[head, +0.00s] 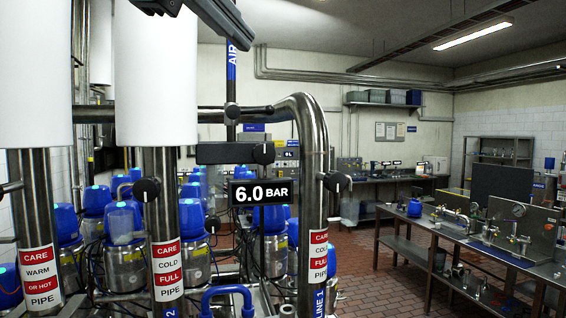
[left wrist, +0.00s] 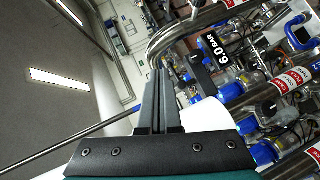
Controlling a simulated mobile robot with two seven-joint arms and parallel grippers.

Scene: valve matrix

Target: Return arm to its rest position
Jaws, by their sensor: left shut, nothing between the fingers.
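My left gripper (head: 240,38) is at the top of the head view, cut off by the upper edge. Its dark fingers slant down to the right, in front of or beside the blue AIR pipe (head: 231,70); the gap in depth is unclear. In the left wrist view the two grey fingers (left wrist: 160,74) lie together, with nothing between them. The fingers appear clear of the pipework there. My right gripper is in neither view.
Steel pipes with CARE labels (head: 166,267) and white cylinders (head: 155,75) stand close on the left. A 6.0 BAR display (head: 260,192) hangs by the bent pipe (head: 308,130). Blue-topped valves (head: 123,222) crowd behind. A workbench (head: 470,243) stands right, with open floor before it.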

